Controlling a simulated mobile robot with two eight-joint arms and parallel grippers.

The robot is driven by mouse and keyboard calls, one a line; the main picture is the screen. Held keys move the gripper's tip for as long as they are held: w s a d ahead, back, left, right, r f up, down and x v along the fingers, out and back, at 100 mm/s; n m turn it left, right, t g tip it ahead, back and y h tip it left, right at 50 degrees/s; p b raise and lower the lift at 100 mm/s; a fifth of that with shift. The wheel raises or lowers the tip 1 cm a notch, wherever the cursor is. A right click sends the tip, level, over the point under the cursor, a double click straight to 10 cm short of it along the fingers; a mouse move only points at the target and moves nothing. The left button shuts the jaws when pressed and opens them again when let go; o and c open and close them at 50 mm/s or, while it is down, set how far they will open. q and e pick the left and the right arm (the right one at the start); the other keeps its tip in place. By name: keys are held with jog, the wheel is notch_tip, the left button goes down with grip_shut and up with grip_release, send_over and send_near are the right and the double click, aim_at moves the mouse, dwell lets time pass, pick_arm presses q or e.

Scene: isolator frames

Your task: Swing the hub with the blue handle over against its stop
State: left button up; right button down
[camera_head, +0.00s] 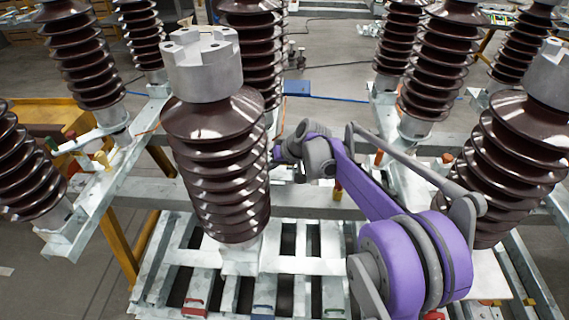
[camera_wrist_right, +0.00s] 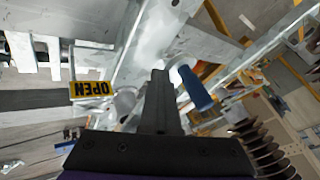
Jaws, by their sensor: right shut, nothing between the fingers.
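The blue handle (camera_wrist_right: 196,88) shows in the right wrist view, just right of my fingertips. It is a short blue cylinder on a pale metal part (camera_wrist_right: 178,68), which looks like the hub; its outline is partly hidden behind my fingers. My right gripper (camera_wrist_right: 160,75) is shut with nothing in it. Its dark fingers lie beside the handle; I cannot tell whether they touch it. In the head view my right arm reaches in from the right, and its gripper is hidden behind the near brown insulator (camera_head: 215,160). I cannot make out the stop. My left gripper is not in view.
Brown ribbed insulators stand close around my arm, including one at the right (camera_head: 515,150). A galvanised steel frame (camera_head: 310,200) runs beneath. Grey floor (camera_head: 335,50) lies open behind.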

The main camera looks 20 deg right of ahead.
jog(key=a, duration=0.1)
jog(key=w+a, duration=0.1)
jog(key=a, duration=0.3)
jog(key=shift+w+a, duration=0.15)
jog(key=shift+w, duration=0.1)
jog(key=shift+w+a, duration=0.45)
jog(key=shift+a, duration=0.4)
jog(key=shift+s+d+p, duration=0.1)
jog(key=shift+p, duration=0.2)
